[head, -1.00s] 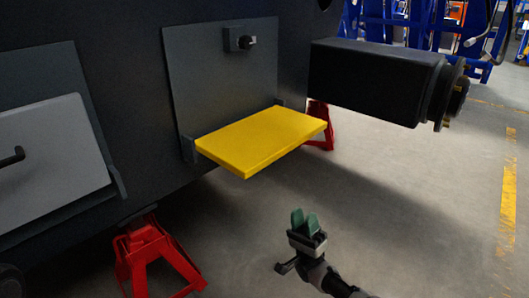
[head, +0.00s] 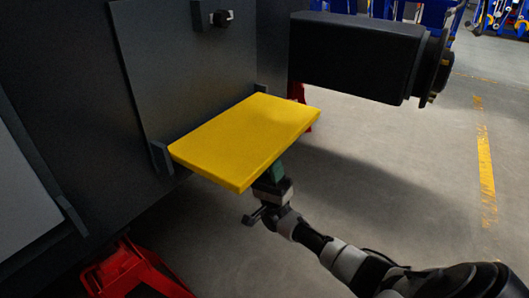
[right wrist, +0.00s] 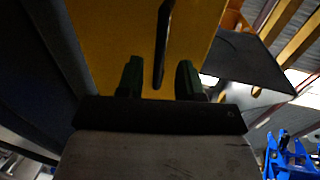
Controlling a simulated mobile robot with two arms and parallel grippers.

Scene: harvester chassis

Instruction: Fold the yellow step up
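The yellow step (head: 245,140) sticks out roughly level from a dark panel (head: 190,75), hinged between two small brackets at its inner edge. My right gripper (head: 276,172) is beneath the step near its outer front edge, its green fingertips partly hidden by it. In the right wrist view the step's yellow underside (right wrist: 110,35) fills the top middle. There the two green fingers (right wrist: 158,80) stand apart with nothing gripped between them; a dark strip shows on the underside beyond. I cannot tell whether the fingers touch the step. My left gripper is out of view.
A dark catch with a knob (head: 222,17) sits on the panel above the step. A black axle beam (head: 355,55) juts out at the right. A red stand (head: 130,273) is at the lower left. The floor on the right is clear.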

